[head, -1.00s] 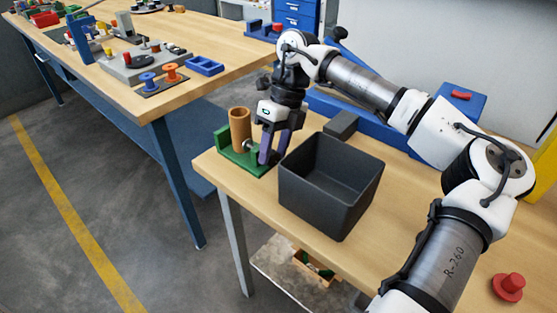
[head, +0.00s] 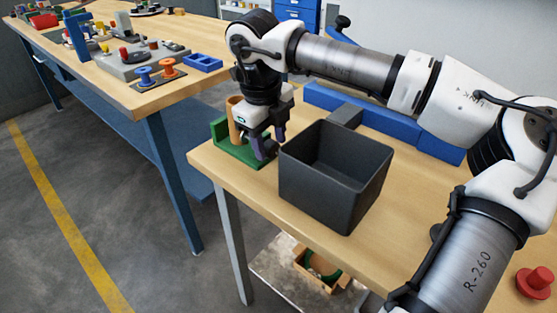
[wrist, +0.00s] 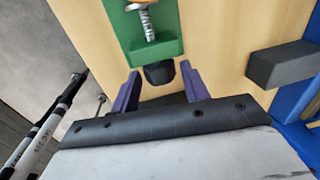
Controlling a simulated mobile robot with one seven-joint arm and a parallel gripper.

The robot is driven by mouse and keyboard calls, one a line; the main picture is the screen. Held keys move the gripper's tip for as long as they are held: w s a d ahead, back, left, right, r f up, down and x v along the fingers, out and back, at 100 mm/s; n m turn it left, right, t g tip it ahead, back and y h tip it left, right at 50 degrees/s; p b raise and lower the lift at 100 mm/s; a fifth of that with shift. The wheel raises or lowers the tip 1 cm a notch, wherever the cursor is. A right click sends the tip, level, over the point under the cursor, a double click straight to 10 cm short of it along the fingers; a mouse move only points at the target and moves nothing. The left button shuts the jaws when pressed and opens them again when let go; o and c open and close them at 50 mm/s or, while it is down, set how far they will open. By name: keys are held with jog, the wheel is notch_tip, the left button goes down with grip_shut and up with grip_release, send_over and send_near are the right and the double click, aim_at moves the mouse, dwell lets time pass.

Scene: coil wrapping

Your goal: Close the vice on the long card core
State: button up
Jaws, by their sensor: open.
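The green vice (head: 238,155) stands at the near left corner of the table, with the brown card core (head: 235,121) upright in it, partly hidden by my wrist. The wrist view shows the vice (wrist: 156,48), its metal screw (wrist: 148,26) and a sliver of the orange-brown core (wrist: 141,2) at the top edge. A dark knob (wrist: 158,74) is at the vice's near end. My gripper (head: 271,143) is open beside that end. In the wrist view its purple fingers (wrist: 160,70) stand either side of the knob, with a gap on each side.
A dark open bin (head: 335,192) stands close to the right of my gripper. Behind it are a grey block (head: 345,116) and a blue rail (head: 360,108). A red flanged piece (head: 536,283) lies at the near right. Another bench (head: 150,95) with parts is at left.

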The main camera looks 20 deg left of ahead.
jog(key=shift+s+f+t+b, duration=0.2)
jog(key=shift+f+t+b, duration=0.1)
jog(key=shift+t+b, duration=0.4)
jog(key=shift+r+h, duration=0.2)
jog(key=shift+h, duration=0.1)
jog(key=b, duration=0.1)
jog(key=f+t+b, duration=0.1)
jog(key=shift+s+a+t+b, duration=0.1)
jog(key=shift+s+t+b, duration=0.05)
jog(key=shift+t+b, duration=0.15)
jog(key=shift+s+a+t+h+b, duration=0.1)
jog(key=shift+s+t+h+b, duration=0.1)
jog(key=shift+t+h+b, duration=0.3)
jog(key=shift+r+t, duration=0.25)
jog(key=shift+t, duration=0.25)
jog(key=shift+r, duration=0.1)
